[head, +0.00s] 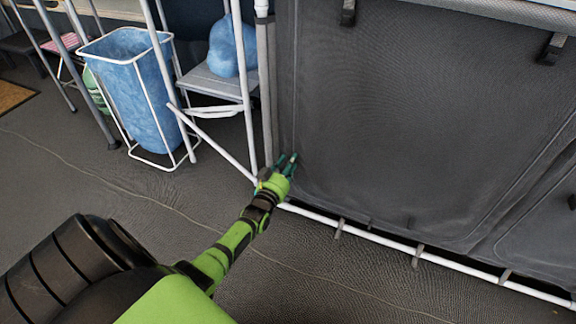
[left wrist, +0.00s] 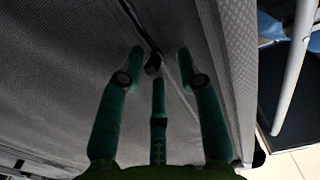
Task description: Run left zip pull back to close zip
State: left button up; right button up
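The dark grey fabric front (head: 420,110) of a cabinet fills the right of the head view. My left gripper (head: 287,165) is at its lower left corner, close to the fabric. In the left wrist view, my green left gripper (left wrist: 159,68) has its fingers spread apart. A small dark piece, seemingly the zip pull (left wrist: 153,64), lies between the fingertips on a zip line (left wrist: 140,28) that crosses the grey fabric. The fingers are not shut on it; whether one touches it I cannot tell. In the head view the zip pull is hidden or too small to see. My right gripper is out of view.
A white tube frame (head: 400,245) runs along the cabinet's bottom. To its left stand a grey folding stool (head: 215,82) with a blue bag (head: 232,48) and a blue bin bag in a white wire stand (head: 130,85). The floor (head: 130,190) in front is clear.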

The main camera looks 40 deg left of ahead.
pick_arm(q)
notch_tip(320, 180, up, 15)
jog(key=p, duration=1.1)
jog(key=shift+r, duration=0.1)
jog(key=shift+r+p, duration=0.6)
jog(key=shift+p, duration=0.05)
